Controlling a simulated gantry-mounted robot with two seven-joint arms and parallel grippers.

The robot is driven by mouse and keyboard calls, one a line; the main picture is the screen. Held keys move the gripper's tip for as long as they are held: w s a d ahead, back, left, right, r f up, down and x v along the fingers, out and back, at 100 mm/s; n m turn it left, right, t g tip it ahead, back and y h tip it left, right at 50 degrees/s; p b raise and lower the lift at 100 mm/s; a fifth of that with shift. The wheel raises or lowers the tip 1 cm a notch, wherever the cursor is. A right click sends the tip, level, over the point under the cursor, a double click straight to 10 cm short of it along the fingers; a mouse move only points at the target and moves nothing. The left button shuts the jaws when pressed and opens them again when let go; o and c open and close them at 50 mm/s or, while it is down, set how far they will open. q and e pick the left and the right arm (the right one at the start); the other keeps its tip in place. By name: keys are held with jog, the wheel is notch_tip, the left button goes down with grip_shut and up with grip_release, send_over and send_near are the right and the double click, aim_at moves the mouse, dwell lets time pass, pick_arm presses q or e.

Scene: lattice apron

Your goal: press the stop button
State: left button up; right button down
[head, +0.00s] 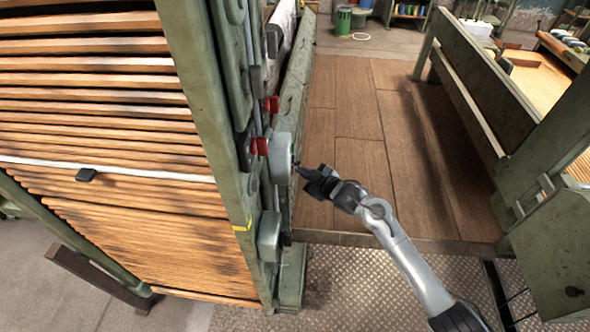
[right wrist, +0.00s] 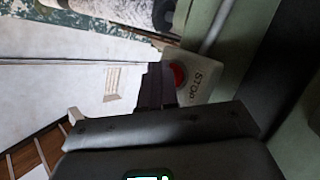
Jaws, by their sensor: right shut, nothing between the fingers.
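The stop button (right wrist: 178,74) is a round red button on a pale box (right wrist: 204,80) lettered STOP in the right wrist view. In the head view a grey box (head: 281,157) sits on the green post, with its button face turned mostly away. My right gripper (head: 300,168) is shut and empty, its tips close to the right side of that box. In the right wrist view the dark fingers (right wrist: 155,86) reach up beside the red button and overlap its left edge. I cannot tell whether they touch it. My left gripper is not in view.
The green post (head: 212,90) carries red handles (head: 260,146) and a lower grey box (head: 269,236). Stacked wooden slats (head: 110,110) fill the left. A wooden platform (head: 400,130) and a metal tread plate (head: 350,285) lie open to the right of the post.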

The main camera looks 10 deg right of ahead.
jog(key=shift+a, duration=0.15)
dwell(0.5)
jog(key=shift+s+d+p, duration=0.25)
jog(key=shift+d+p, duration=0.3)
jog(key=shift+d, duration=0.35)
jog(key=d, duration=0.1)
jog(key=s+d+p, duration=0.1)
jog(key=d, duration=0.1)
jog(key=d+p, duration=0.1)
jog(key=shift+s+d, duration=0.35)
dwell(0.5)
